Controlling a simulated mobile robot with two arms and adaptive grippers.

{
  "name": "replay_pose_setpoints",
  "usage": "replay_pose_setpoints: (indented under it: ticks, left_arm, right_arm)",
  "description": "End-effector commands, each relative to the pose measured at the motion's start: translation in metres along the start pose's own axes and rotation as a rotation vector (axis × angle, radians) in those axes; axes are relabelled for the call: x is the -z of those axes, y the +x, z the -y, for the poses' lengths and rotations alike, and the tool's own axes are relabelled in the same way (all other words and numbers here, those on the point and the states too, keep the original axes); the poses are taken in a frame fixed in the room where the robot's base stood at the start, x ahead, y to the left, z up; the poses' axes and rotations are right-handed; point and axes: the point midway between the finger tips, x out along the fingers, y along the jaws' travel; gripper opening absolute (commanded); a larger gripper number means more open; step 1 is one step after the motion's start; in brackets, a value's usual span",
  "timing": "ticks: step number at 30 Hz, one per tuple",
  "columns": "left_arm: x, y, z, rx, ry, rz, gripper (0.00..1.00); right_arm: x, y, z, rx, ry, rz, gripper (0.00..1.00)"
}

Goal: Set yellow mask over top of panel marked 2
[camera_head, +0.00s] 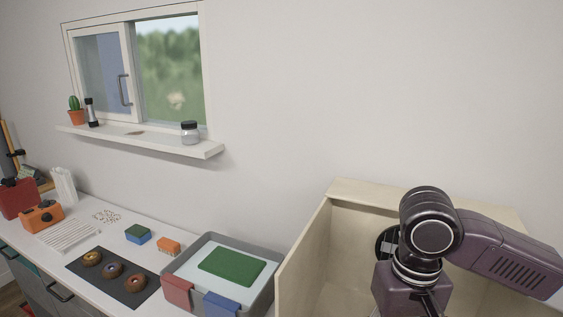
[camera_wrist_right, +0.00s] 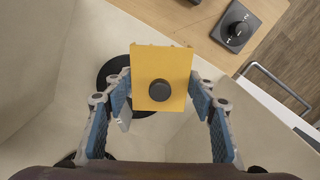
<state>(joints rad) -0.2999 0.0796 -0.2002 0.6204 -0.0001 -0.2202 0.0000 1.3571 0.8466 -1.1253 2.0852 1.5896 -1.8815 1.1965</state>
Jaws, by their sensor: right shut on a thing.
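The yellow mask (camera_wrist_right: 160,110) is a flat plate with a dark round knob (camera_wrist_right: 160,90), in the middle of the right wrist view. My right gripper (camera_wrist_right: 160,88) is shut on it, with the blue-padded fingers at its left and right edges. The mask is held over the pale inside of a wooden box, and I cannot tell its height above the surface below. In the head view my right arm stands in front of the box and the gripper is hidden. I cannot make out a panel marked 2 in either view. My left gripper is out of view.
The wooden box (camera_head: 302,262) has raised walls. A dark disc (camera_wrist_right: 110,72) lies partly behind the mask. A dark knob device (camera_wrist_right: 236,27) sits on a wooden surface. In the head view, a grey tray (camera_head: 263,298) and a dark mat with doughnuts (camera_head: 77,264) occupy the counter.

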Motion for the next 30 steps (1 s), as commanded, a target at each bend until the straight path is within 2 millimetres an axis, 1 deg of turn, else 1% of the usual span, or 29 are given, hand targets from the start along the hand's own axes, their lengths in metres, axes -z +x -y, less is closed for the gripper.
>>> replay_pose_setpoints:
  ticks: [6,11,17,23,30]
  left_arm:
    - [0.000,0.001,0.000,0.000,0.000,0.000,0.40]
    - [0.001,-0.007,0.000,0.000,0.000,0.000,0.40]
    - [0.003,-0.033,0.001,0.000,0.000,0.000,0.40]
    - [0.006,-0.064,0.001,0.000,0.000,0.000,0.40]
    - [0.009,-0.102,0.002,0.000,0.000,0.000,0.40]
  right_arm:
    - [-0.001,0.000,0.000,-0.002,0.015,0.001,0.33]
    - [0.002,-0.004,-0.001,0.003,-0.024,0.003,0.33]
    - [0.015,-0.012,-0.004,0.014,-0.189,0.008,0.33]
    - [0.034,-0.017,-0.011,0.024,-0.430,0.006,0.33]
    - [0.054,-0.018,-0.027,0.019,-0.741,0.002,0.33]
